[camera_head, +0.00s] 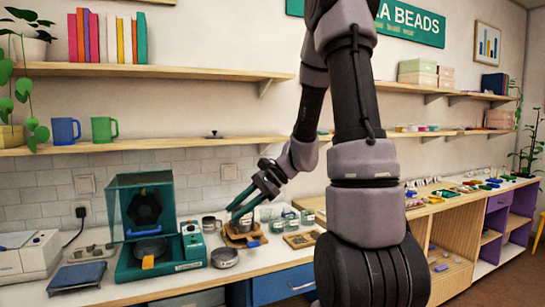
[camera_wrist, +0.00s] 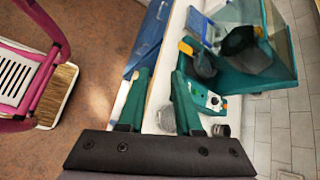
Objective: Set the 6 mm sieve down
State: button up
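A round grey metal dish (camera_head: 224,258), perhaps the 6 mm sieve, rests on the white counter beside the teal balance; I cannot read a size on it. A grey round shape (camera_wrist: 166,118) shows between my fingers in the wrist view, which may be the same dish, lower down. My gripper (camera_head: 233,207) hangs above the counter with its teal fingers pointing left and down, over a wooden tray (camera_head: 242,240). In the wrist view my gripper (camera_wrist: 161,80) has its two fingers apart, and I see nothing gripped.
The teal balance with a clear hood (camera_head: 143,205) stands left of my gripper. A blue flat scale (camera_head: 76,277) and a white machine (camera_head: 27,257) are farther left. Jars (camera_head: 292,219) and another wooden tray (camera_head: 301,240) stand right. A pink stool (camera_wrist: 42,90) is on the floor.

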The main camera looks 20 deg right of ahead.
jog(key=s+d+r+n+t+h, duration=0.2)
jog(key=s+r+n+h, duration=0.2)
jog(key=s+r, duration=0.3)
jog(key=s+d+r+n+t+h, duration=0.2)
jog(key=s+r+n+t+h, duration=0.1)
jog(key=s+r, duration=0.5)
jog(key=r+n+h, duration=0.1)
jog(key=n, duration=0.1)
jog(key=shift+r+n, duration=0.3)
jog(key=shift+r, duration=0.05)
jog(key=shift+w, duration=0.1)
